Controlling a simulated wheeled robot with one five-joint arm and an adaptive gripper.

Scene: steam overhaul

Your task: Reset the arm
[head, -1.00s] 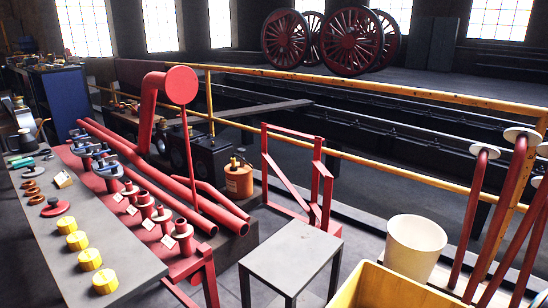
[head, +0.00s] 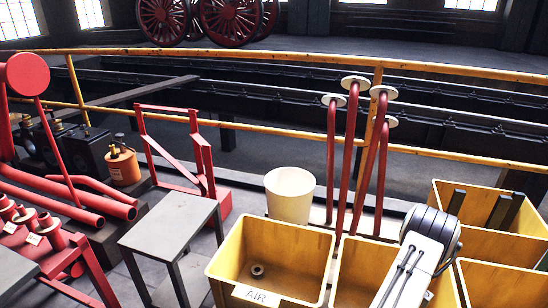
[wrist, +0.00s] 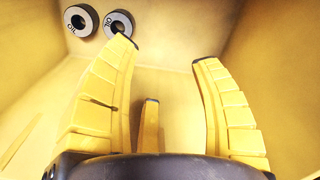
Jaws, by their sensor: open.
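My gripper (wrist: 165,51) is open in the wrist view, with its yellow fingers spread and nothing between them. It points down into a yellow bin (wrist: 285,60). Two grey rings with pale labelled faces, the left ring (wrist: 82,20) and the right ring (wrist: 118,22), lie beyond the left fingertip, apart from the fingers. One label seems to read OIL. In the head view my white arm link (head: 408,275) comes down over the yellow bins at the lower right. My gripper itself is not visible there.
A yellow bin marked AIR (head: 238,294) holds a small dark ring (head: 257,270). Other yellow bins (head: 500,284) stand at the right. A white bucket (head: 290,194), a grey stand (head: 172,222) and tall red rods (head: 350,140) stand near a yellow railing (head: 460,160).

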